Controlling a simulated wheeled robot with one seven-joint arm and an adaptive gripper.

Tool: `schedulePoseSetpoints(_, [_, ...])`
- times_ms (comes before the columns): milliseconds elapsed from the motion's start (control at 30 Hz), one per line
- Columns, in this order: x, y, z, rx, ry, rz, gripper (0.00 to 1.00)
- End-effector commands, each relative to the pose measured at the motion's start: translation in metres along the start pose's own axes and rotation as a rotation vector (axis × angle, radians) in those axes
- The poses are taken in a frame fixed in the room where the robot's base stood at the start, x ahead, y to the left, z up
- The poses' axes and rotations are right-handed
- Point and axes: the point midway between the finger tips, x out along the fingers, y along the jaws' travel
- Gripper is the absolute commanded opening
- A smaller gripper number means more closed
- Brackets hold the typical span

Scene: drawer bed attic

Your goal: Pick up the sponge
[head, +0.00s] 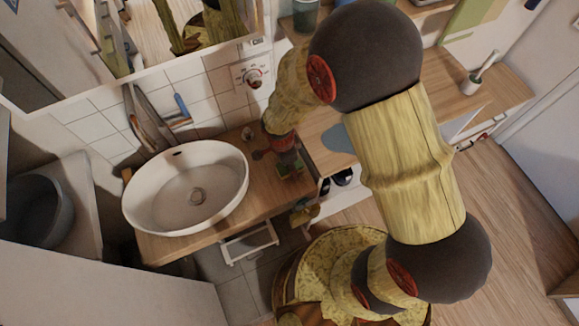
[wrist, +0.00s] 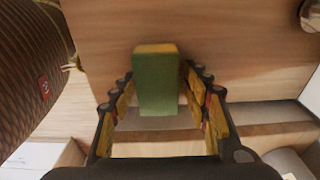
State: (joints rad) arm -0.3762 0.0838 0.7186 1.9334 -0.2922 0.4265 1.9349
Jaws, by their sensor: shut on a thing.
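The sponge (wrist: 156,85) is a green block with a yellow layer along its upper edge in the wrist view. It stands between the two black fingers of my gripper (wrist: 161,90), which are shut on it. In the head view the green of the sponge (head: 290,171) shows small on the wooden counter, right of the white basin, below my gripper (head: 284,157). My arm covers part of the counter behind it. Whether the sponge still touches the wood is hard to tell.
The white oval basin (head: 150,205) stands on the wooden counter (head: 262,198) left of my gripper. A tiled wall (head: 205,100) rises behind. A white towel rail (head: 250,243) hangs at the counter's front. Another wooden worktop (head: 440,110) with a small cup (head: 470,86) lies to the right.

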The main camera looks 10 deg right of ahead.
Motion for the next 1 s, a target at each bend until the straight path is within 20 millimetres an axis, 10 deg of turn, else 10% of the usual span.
schedulePoseSetpoints(767, [0.004, 0.013, -0.001, -0.003, 0.004, 0.029, 0.2])
schedulePoseSetpoints(1000, [-0.031, 0.007, -0.005, -0.001, 0.003, 0.016, 0.2])
